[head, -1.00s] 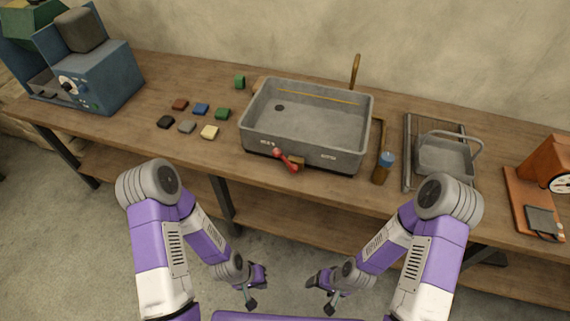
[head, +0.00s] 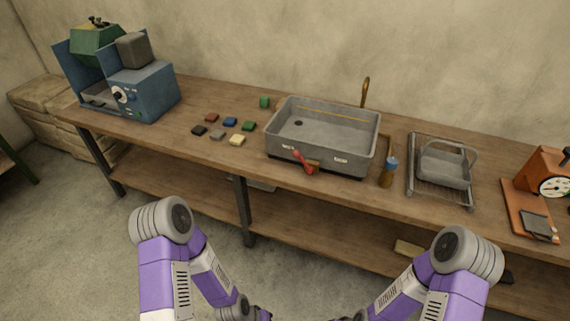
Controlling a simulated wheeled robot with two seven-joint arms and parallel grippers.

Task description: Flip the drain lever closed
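The grey basin (head: 350,145) stands on the wooden bench with a dark round drain hole (head: 299,123) in its floor. The red drain lever (head: 302,161) is on the basin's front side beside a small brass fitting (head: 315,163). The lever slants from upper left to lower right, with its upper end near the left white label (head: 288,151). A second white label (head: 340,160) is to the right. The label text is too small to read. Both my arms hang low in front of the bench, well apart from the lever. Their gripper fingers are below the picture's edge.
Several coloured blocks (head: 237,140) lie left of the basin. A blue-capped bottle (head: 387,174) stands just right of it, then a wire rack with a grey tray (head: 444,168) and a dial scale (head: 550,178). A blue machine (head: 146,92) stands at the left. The bench front is clear below the lever.

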